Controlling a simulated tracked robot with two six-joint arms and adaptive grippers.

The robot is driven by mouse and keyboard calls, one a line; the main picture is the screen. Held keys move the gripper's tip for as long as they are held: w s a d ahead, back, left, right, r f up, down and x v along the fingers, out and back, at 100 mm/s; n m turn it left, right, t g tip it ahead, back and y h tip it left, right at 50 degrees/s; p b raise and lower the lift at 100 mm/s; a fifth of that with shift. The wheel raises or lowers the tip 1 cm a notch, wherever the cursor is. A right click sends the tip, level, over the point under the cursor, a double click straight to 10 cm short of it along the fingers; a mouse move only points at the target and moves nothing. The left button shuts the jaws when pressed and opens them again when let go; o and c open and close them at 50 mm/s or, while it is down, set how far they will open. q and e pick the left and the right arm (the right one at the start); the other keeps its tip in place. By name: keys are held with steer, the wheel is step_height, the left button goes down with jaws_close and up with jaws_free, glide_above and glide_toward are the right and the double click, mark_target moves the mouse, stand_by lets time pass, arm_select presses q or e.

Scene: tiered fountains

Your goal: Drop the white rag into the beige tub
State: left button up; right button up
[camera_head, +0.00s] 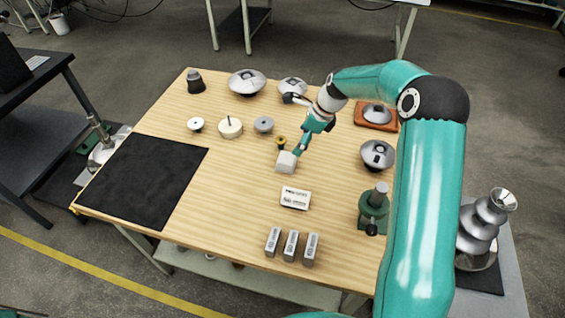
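My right arm reaches in from the right, and its gripper (301,146) points down over the middle of the wooden table. A small whitish, soft-edged piece (286,162), which looks like the white rag, is at the gripper's fingertips. The fingers are small and seen end-on, so I cannot tell whether they are closed on it. A low, round, cream-coloured piece (230,127) with a thin dark upright stick stands left of the gripper. I cannot tell whether it is the beige tub; no other beige tub is clear. My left gripper is not in view.
A black mat (144,180) covers the table's left end. A white labelled box (295,198) and several grey blocks (291,244) lie nearer the front. Metal domes (247,83) stand along the back. A green stand (373,209) is at right. Bare wood surrounds the box.

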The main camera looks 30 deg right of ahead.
mark_target(286, 158)
steer(key=x, duration=0.6)
steer(key=shift+d+f+p, duration=0.25)
steer(key=shift+f+p, duration=0.05)
steer(key=shift+f, duration=0.2)
steer(key=p+x, duration=0.1)
steer(key=x, duration=0.3)
steer(key=shift+w+a+f, duration=0.1)
steer(key=shift+w+a, duration=0.05)
steer(key=shift+w, duration=0.05)
steer(key=shift+w+a+f+p, duration=0.15)
steer(key=shift+f+p, duration=0.15)
steer(key=shift+f, duration=0.15)
steer(key=c, duration=1.3)
steer(key=shift+c, duration=0.2)
steer(key=shift+r, duration=0.2)
